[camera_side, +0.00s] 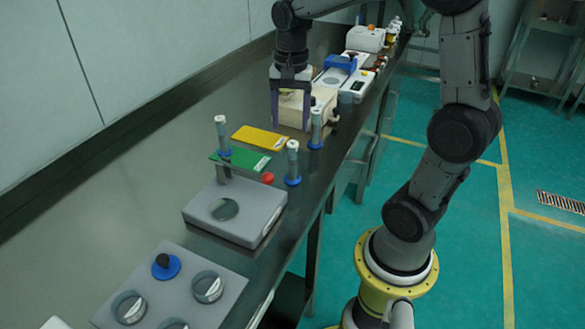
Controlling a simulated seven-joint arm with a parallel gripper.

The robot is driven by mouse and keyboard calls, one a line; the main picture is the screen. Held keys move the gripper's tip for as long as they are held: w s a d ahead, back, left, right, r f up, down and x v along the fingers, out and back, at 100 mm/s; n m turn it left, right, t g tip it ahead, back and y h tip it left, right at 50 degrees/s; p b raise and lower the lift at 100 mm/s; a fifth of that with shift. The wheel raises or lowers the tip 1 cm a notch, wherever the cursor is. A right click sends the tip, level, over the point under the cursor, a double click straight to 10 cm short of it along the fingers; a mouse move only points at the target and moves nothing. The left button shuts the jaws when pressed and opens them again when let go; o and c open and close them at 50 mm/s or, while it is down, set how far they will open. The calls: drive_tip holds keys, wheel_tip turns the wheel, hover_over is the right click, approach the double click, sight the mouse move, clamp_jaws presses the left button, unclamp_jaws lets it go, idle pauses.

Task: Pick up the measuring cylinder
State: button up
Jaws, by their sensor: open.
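Three slim grey cylinders with pale tops and blue feet stand upright on the bench, and I cannot tell which one the task means. One measuring cylinder (316,126) is at the right, close to my gripper. A second measuring cylinder (292,160) stands nearer the camera by the bench's front edge. A third measuring cylinder (222,133) stands at the left, by the green plate. My gripper (290,127) points down with its fingers apart and nothing seen between them. Its right finger appears just left of the right cylinder, with a gap.
A beige box (296,106) is behind my gripper. A yellow plate (260,138), a green plate (240,159) and a red knob (267,178) lie near the cylinders. A grey device (236,228) is in front. The bench (150,190) is clear at left.

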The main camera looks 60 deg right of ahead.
sight(293, 167)
drive_tip(key=shift+s+d+f, duration=0.1)
drive_tip(key=shift+d+f, duration=0.1)
drive_tip(key=shift+f, duration=0.25)
drive_tip(key=shift+s+d+f, duration=0.1)
drive_tip(key=shift+d+f, duration=0.1)
drive_tip(key=shift+f, duration=0.25)
wheel_tip(293, 167, down, 7)
drive_tip(key=shift+w+f, duration=0.1)
drive_tip(key=shift+f, duration=0.1)
drive_tip(key=shift+w+f, duration=0.1)
drive_tip(key=shift+f, duration=2.6)
drive_tip(key=shift+d, duration=0.1)
clamp_jaws()
